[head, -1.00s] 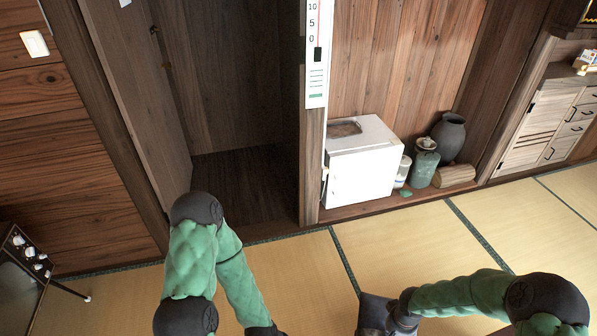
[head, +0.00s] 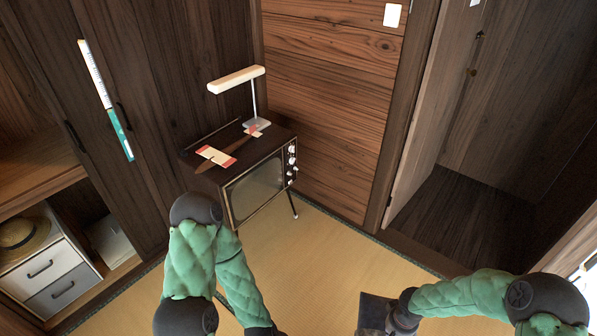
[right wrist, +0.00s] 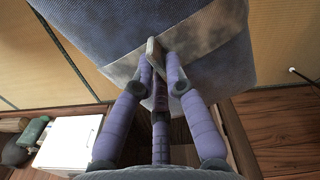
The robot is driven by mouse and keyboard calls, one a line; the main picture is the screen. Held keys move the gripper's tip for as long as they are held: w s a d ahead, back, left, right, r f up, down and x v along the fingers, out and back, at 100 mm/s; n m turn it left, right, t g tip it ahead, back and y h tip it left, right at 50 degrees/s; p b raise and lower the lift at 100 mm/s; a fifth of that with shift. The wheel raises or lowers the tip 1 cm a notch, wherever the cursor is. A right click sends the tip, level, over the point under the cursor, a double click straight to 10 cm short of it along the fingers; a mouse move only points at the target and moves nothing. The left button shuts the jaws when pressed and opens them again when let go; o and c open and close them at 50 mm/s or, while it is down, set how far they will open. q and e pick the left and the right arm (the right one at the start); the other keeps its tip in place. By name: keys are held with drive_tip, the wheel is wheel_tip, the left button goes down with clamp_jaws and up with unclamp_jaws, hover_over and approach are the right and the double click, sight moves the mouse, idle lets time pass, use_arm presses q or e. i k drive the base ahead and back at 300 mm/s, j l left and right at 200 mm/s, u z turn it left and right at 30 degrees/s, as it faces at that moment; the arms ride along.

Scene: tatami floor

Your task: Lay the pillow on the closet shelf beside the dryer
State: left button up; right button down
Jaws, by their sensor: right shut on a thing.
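The pillow (head: 374,311) is dark blue-grey and shows at the bottom edge of the head view, partly cut off. My right gripper (head: 400,320) is shut on it. In the right wrist view the pillow (right wrist: 110,30) fills the upper middle, with my right gripper's fingers (right wrist: 161,70) pinching its fabric. The open closet shelf (head: 45,180) is at the left of the head view. I cannot pick out a dryer for certain. My left gripper (head: 265,331) is at the bottom edge, mostly cut off, so its jaws are hidden.
A straw hat (head: 20,236) lies on a drawer unit (head: 50,275) below the shelf. A television (head: 250,185) with a desk lamp (head: 240,80) stands ahead. A doorway (head: 460,210) opens at right. Tatami floor (head: 320,265) is clear between. A white box (right wrist: 70,145) shows in the wrist view.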

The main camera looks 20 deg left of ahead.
sight(36, 170)
drive_tip(key=j+u, duration=0.3)
drive_tip(key=i+j+u, duration=0.15)
drive_tip(key=j+u, duration=0.15)
drive_tip(key=j, duration=0.2)
drive_tip(key=i+j+u, duration=0.15)
drive_tip(key=j+u, duration=0.15)
drive_tip(key=i+j+u, duration=0.3)
drive_tip(key=j, duration=0.15)
drive_tip(key=i+j+u, duration=0.1)
drive_tip(key=j+u, duration=0.2)
